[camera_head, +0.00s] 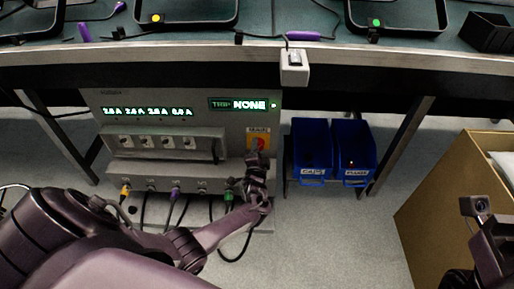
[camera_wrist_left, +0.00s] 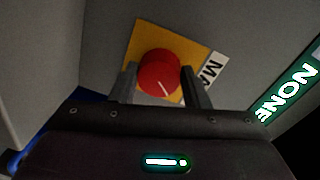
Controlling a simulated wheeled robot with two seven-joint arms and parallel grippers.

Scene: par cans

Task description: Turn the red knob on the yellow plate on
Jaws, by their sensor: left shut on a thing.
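The red knob (camera_wrist_left: 158,73) sits on the yellow plate (camera_wrist_left: 142,38) on the grey panel. A white mark line shows on the knob's face. In the head view the yellow plate (camera_head: 258,133) is at the panel's right side, and the knob (camera_head: 258,143) is partly hidden by my gripper. My left gripper (camera_wrist_left: 160,82) has one finger on each side of the knob and is shut on it. My left gripper (camera_head: 258,162) also shows in the head view, reaching up to the plate. My right arm is at the lower right; its fingers are not clearly visible.
The power unit (camera_head: 180,97) has lit displays, one reading "TRIP NONE", and cables along its lower front. Two blue bins (camera_head: 311,150) stand to its right. A cardboard box (camera_head: 455,190) is at the far right. A table edge (camera_head: 400,62) runs above.

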